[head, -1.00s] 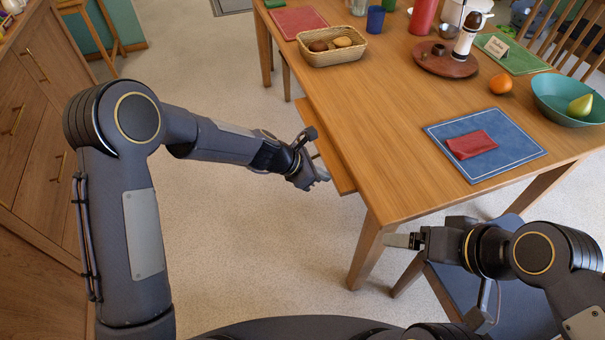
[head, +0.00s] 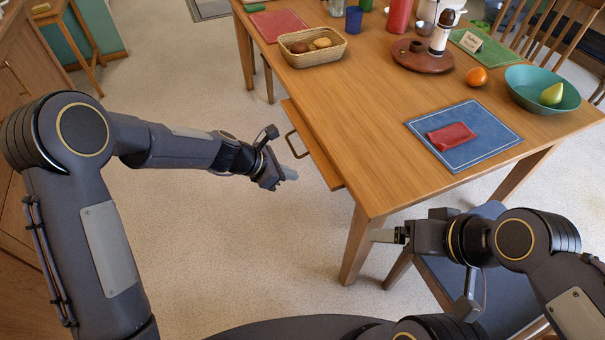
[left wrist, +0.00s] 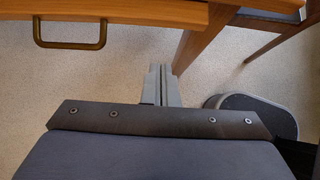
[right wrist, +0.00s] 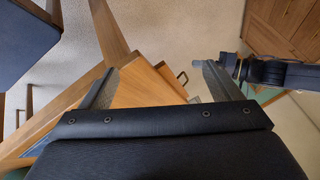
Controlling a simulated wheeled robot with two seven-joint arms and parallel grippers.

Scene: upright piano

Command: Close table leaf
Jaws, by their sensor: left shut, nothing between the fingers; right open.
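The wooden table leaf (head: 312,150) sticks out from the left side of the dining table (head: 375,120), a little below its top. A brass handle (head: 291,144) is on its outer edge. My left gripper (head: 291,174) is shut and empty, left of the leaf's near end, apart from the handle. In the left wrist view the leaf (left wrist: 150,12) runs along the top, with the handle (left wrist: 72,42) left of my closed fingers (left wrist: 160,80). My right gripper (head: 384,236) is open and empty by the table's near corner leg. The right wrist view shows its spread fingers (right wrist: 155,82).
A blue-seated chair (head: 500,285) stands under my right arm. The carpet left of the leaf is clear.

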